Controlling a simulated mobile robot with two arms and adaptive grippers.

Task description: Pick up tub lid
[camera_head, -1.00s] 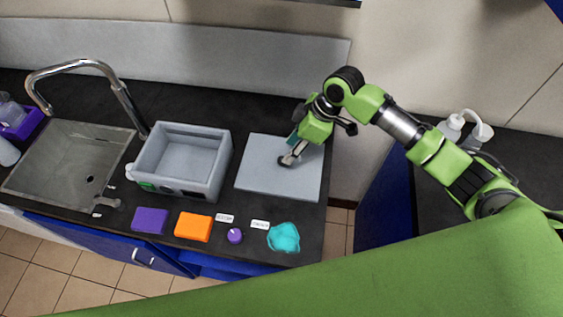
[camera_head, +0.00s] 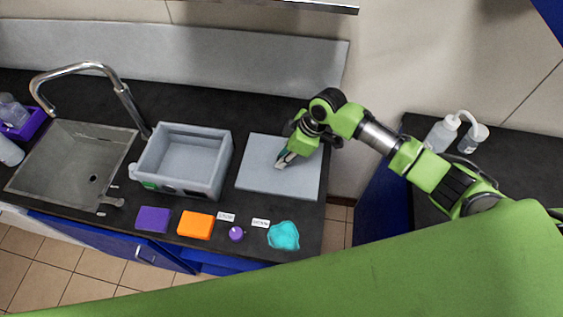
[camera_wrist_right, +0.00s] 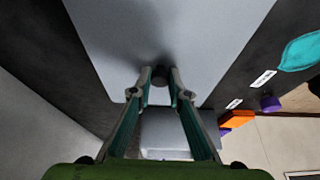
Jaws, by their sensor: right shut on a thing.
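The tub lid (camera_head: 258,178) is a flat light-grey panel lying on the dark counter, right of the grey tub (camera_head: 215,165). In the right wrist view the lid (camera_wrist_right: 215,45) fills the upper middle, with a small dark knob (camera_wrist_right: 160,76) at its centre. My right gripper (camera_head: 281,164) is over the middle of the lid. In the right wrist view its fingers (camera_wrist_right: 160,84) are shut on the knob, one on each side. The lid appears to lie flat on the counter. My left gripper is not in view.
A purple sponge (camera_head: 152,219), an orange sponge (camera_head: 195,225), a small purple item (camera_head: 236,233) and a teal cloth (camera_head: 284,236) lie along the counter's front edge. A sink (camera_head: 75,165) with a tap (camera_head: 125,97) is at left. White bottles (camera_head: 441,134) stand at right.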

